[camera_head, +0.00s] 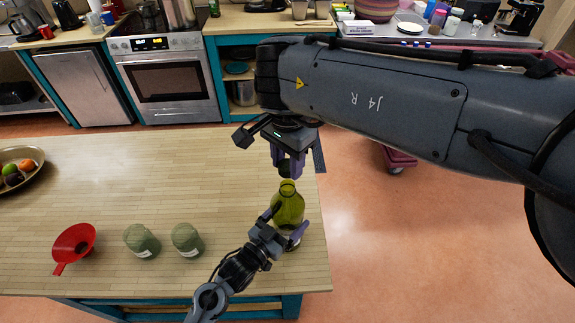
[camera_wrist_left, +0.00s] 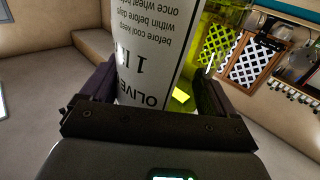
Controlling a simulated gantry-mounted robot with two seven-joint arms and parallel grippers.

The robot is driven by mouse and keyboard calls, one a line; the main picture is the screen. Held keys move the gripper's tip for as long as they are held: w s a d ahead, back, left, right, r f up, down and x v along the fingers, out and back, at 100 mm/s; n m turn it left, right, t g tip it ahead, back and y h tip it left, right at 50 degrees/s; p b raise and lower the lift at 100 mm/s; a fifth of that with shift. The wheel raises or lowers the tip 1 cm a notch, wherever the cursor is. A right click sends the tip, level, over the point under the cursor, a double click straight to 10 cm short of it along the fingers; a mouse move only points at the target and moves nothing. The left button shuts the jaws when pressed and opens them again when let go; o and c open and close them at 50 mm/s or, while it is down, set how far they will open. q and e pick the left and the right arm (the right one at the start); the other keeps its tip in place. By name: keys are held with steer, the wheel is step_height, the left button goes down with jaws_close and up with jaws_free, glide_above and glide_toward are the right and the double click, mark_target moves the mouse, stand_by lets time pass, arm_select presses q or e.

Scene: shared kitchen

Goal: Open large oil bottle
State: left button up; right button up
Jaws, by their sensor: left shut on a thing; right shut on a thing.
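The large oil bottle (camera_head: 289,203) is green glass and stands upright near the right end of the wooden counter. My left gripper (camera_head: 287,222) is shut around its body from the front. In the left wrist view the bottle's white label (camera_wrist_left: 155,45) shows between the fingers, with the word OLIVE upside down. My right gripper (camera_head: 288,165) points down above the bottle's neck, shut on a small dark cap (camera_head: 285,173). The cap is right over the bottle's mouth; I cannot tell whether it still touches the neck.
A fruit bowl (camera_head: 38,186) is at the far left. The counter's right edge is close to the bottle. An oven (camera_head: 168,82) is behind.

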arm_select(q)
steer(key=o, duration=1.8)
steer(key=shift+s+a, duration=0.1)
